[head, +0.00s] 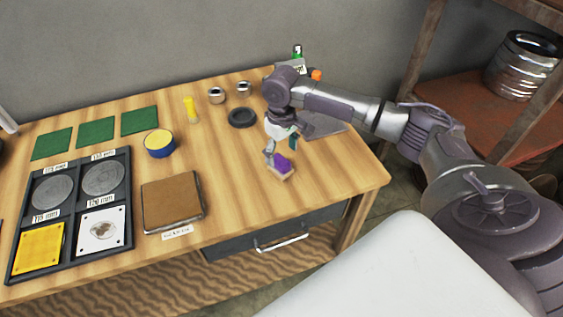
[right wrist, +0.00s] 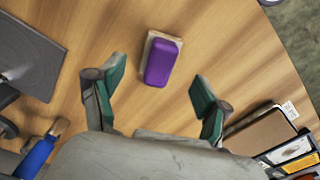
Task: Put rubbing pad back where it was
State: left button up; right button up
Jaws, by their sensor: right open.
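The rubbing pad, a purple block on a beige base (head: 283,163), lies on the wooden table towards its right front part. In the right wrist view the rubbing pad (right wrist: 163,62) lies just beyond the fingertips, with bare wood around it. My right gripper (head: 281,147) is open with its green-lined fingers spread above the pad. In the right wrist view the right gripper (right wrist: 158,88) has nothing between its fingers. My left gripper is not in view.
A brown square block (head: 171,201) lies left of the pad. A black tray (head: 71,212) with labelled discs and plates is further left. Green sheets (head: 95,132), a blue-and-yellow tin (head: 159,145) and a dark ring (head: 242,117) lie behind. A grey plate (head: 325,125) lies to the right.

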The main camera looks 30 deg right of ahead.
aim_at(282, 160)
notch_tip(282, 160, up, 7)
jog(key=shift+f, duration=0.2)
jog(key=shift+f, duration=0.1)
dwell(0.5)
